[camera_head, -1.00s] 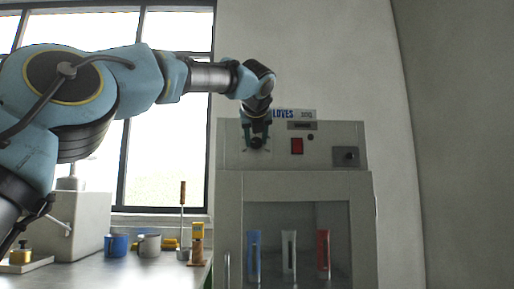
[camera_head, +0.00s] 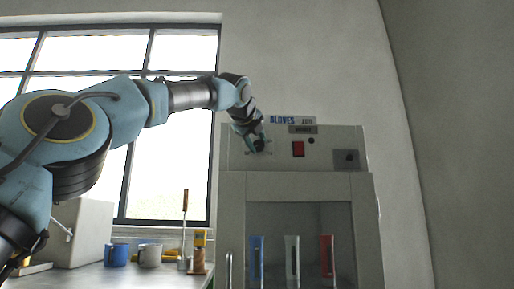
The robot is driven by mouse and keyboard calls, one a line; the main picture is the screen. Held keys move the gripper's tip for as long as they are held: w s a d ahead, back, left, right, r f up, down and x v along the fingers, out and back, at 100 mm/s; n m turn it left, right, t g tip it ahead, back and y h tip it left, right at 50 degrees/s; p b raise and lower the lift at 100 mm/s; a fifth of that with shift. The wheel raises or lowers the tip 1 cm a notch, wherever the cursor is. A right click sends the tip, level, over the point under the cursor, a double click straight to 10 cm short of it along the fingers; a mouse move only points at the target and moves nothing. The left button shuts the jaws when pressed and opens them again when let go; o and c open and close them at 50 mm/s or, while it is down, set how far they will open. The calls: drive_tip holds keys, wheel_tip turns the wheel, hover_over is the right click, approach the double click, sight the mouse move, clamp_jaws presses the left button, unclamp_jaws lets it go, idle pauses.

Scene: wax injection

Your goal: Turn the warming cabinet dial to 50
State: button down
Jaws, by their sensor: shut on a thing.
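The warming cabinet (camera_head: 230,190) is a tall pale grey box with a control panel along its top. The dial (camera_head: 259,145) is a small black knob at the left of that panel, with faint marks around it that are too small to read. My gripper (camera_head: 257,143) is shut on the dial, reaching in from the upper left. The fingers cover part of the dial, so its setting cannot be read.
The panel also has a red switch (camera_head: 298,149) and a dark knob plate (camera_head: 346,159). A gloves box (camera_head: 283,119) sits on top. Blue, white and red tubes stand inside the cabinet window.

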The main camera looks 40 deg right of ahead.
drive_tip(key=shift+f, duration=0.15)
idle(0.3)
drive_tip(key=shift+c, duration=1.9)
unclamp_jaws()
drive_tip(key=b+v, duration=0.3)
drive_tip(key=v, duration=0.7)
drive_tip(key=shift+s+a+b, duration=0.25)
drive_tip(key=shift+a+b, duration=0.05)
drive_tip(key=shift+b, duration=0.1)
